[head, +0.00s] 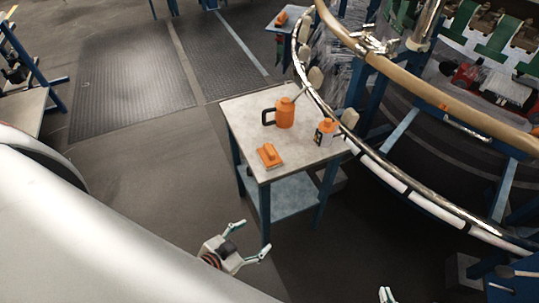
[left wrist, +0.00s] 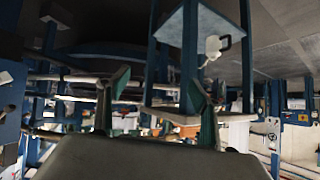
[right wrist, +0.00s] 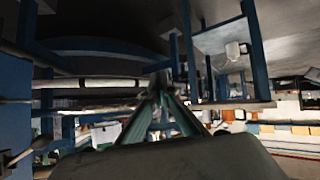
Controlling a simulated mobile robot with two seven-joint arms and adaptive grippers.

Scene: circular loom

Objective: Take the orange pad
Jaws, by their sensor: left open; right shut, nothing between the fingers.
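The orange pad (head: 269,156) lies on the near left part of a small light-topped table (head: 240,118) in the head view. I cannot make it out in either wrist view. My left gripper (head: 254,239) is in front of the table, nearer to me than the pad and apart from it. Its two fingers are spread with nothing between them; they also show apart in the left wrist view (left wrist: 158,88). My right gripper (head: 386,295) is at the bottom edge of the head view, mostly cut off. In the right wrist view its fingers (right wrist: 160,82) meet, empty.
An orange jug (head: 284,112) with a black handle and an orange-topped can (head: 326,130) stand behind the pad on the table. The curved loom rail (head: 400,180) runs close along the table's right side. Open floor (head: 150,190) lies left of the table.

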